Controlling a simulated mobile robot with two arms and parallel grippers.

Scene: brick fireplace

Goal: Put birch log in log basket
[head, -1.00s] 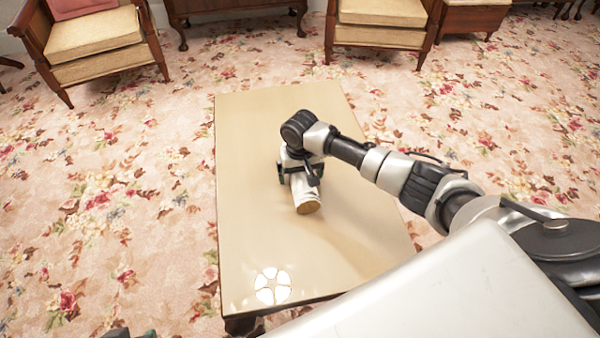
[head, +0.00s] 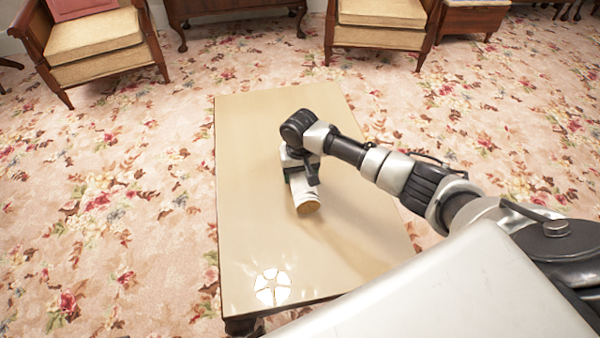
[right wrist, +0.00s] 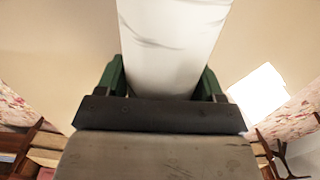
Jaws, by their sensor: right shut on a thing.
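The birch log (head: 307,205) is pale with a tan cut end and lies on the table (head: 250,150). My right gripper (head: 300,180) is over the log at the middle of the table and is shut on it. In the right wrist view the white log (right wrist: 172,45) runs between the green fingers of the gripper (right wrist: 160,80). The far part of the log is hidden under the gripper in the head view. I cannot tell whether the log touches the tabletop. No log basket shows. My left gripper is not in view.
Wooden armchairs with tan cushions stand beyond the table, one at the far left (head: 95,35) and one at the back (head: 380,30). Floral carpet (head: 110,200) surrounds the table. The rest of the tabletop is clear apart from a bright reflection near its front edge.

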